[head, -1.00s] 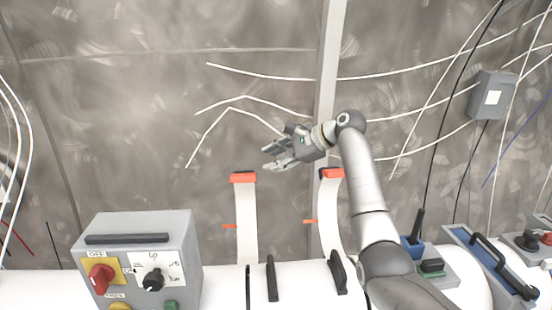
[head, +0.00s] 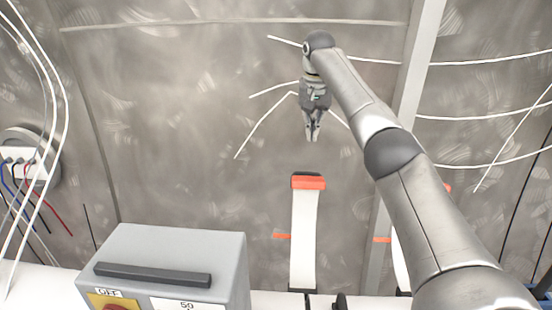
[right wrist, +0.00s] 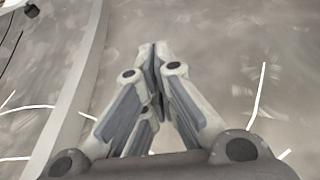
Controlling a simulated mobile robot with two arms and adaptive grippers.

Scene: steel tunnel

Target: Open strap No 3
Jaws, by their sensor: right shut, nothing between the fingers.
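A white strap (head: 303,240) with an orange end and a dark tip stands upright from the white pipe in the head view. A small orange tab sticks out at its left side. A second white strap (head: 401,262) is mostly hidden behind my right arm. I cannot read a number on either strap. My right gripper (head: 312,138) is shut and empty, pointing down above the orange end of the first strap and apart from it. Its closed fingers also show in the right wrist view (right wrist: 155,50), against the grey wall. My left gripper is not in view.
A grey control box (head: 170,260) with a dark handle stands at the lower left. A round socket with cables (head: 28,158) is on the wall at the far left. A pale vertical post (head: 418,75) runs behind my right arm. White wires cross the wall.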

